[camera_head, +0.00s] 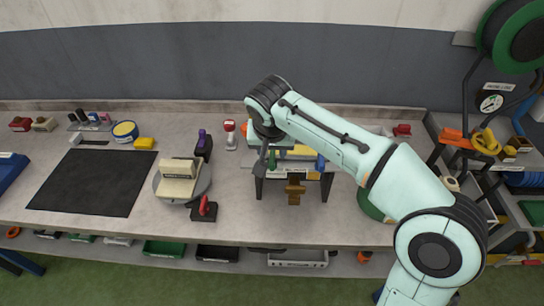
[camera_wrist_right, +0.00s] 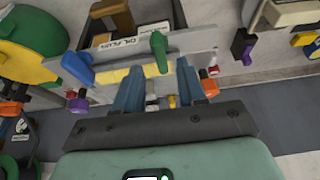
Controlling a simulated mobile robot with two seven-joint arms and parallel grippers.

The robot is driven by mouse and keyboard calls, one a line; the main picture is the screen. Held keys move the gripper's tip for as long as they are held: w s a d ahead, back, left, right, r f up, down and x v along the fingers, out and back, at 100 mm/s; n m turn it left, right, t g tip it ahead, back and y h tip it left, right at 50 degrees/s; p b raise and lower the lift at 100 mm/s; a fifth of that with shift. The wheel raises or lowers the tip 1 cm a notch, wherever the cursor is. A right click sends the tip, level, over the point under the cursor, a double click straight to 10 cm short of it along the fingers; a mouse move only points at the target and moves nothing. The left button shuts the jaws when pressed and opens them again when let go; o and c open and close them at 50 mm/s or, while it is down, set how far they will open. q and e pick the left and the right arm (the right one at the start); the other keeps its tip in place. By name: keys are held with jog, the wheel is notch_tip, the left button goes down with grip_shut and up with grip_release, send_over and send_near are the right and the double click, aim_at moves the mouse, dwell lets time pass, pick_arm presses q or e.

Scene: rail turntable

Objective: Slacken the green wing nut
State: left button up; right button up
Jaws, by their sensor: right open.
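The green wing nut (camera_wrist_right: 158,50) stands on the upright grey plate (camera_wrist_right: 195,40) of a small stand in the right wrist view, above a yellow bar (camera_wrist_right: 110,76). In the head view the green wing nut (camera_head: 272,160) shows small at the left end of the stand (camera_head: 259,188). My right gripper (camera_wrist_right: 159,68) is open and empty. Its two fingers point at the plate, one on each side of the green nut in the picture; I cannot tell whether they touch it. A blue wing nut (camera_wrist_right: 78,68) sits left of it. My left gripper is not in view.
A turntable (camera_head: 165,188) with a beige block stands left of the stand, with a red-handled clamp (camera_head: 206,208) near it. A purple-handled part (camera_head: 203,143) is behind. A black mat (camera_head: 92,182) lies at left. My right arm covers the bench's right part.

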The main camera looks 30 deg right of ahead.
aim_at(272, 156)
jog(key=x, duration=0.4)
grip_shut()
